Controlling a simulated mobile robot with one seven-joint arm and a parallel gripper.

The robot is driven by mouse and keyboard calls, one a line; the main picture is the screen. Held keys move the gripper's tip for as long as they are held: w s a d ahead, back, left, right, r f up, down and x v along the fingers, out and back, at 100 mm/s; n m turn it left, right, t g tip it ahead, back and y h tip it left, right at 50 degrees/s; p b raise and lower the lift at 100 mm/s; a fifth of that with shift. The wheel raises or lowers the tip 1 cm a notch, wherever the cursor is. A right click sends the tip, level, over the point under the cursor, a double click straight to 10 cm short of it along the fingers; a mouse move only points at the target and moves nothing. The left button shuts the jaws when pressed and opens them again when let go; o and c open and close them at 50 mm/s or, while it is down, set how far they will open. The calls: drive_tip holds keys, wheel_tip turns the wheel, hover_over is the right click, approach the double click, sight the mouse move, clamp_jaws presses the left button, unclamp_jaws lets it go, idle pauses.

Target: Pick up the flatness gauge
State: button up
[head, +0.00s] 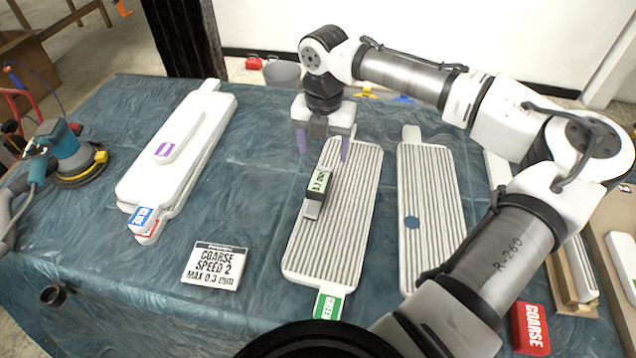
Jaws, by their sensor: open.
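The flatness gauge (319,182) looks like a small dark block with a lit display and a grey metal foot. It sits on the upper left part of a ribbed white panel (345,235) with a green label. My gripper (323,148) points down just behind the gauge, near the panel's far end. Its two purple-tipped fingers are apart, with nothing seen between them. The gauge appears to be in front of and below the fingertips; the exact gap is hard to tell.
A second ribbed panel (430,200) with a blue spot lies to the right. Stacked white panels (190,140) lie at left, near a teal sander (62,150). A "COARSE SPEED 2" card (215,266) lies in front. A red "COARSE" box (530,328) is at lower right. Blue cloth is bare between the panels.

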sight(319, 180)
wheel_tip(319, 180, down, 6)
drive_tip(key=shift+a+f+p, duration=0.1)
drive_tip(key=shift+p, duration=0.25)
drive_tip(key=shift+a+f+p, duration=0.15)
drive_tip(key=shift+f+p, duration=0.25)
drive_tip(key=shift+f, duration=0.95)
drive_tip(key=shift+a+f+p, duration=0.15)
drive_tip(key=shift+f+p, duration=0.2)
drive_tip(key=shift+f, duration=0.95)
drive_tip(key=c, duration=1.2)
drive_tip(key=shift+r, duration=0.1)
drive_tip(key=shift+c, duration=0.2)
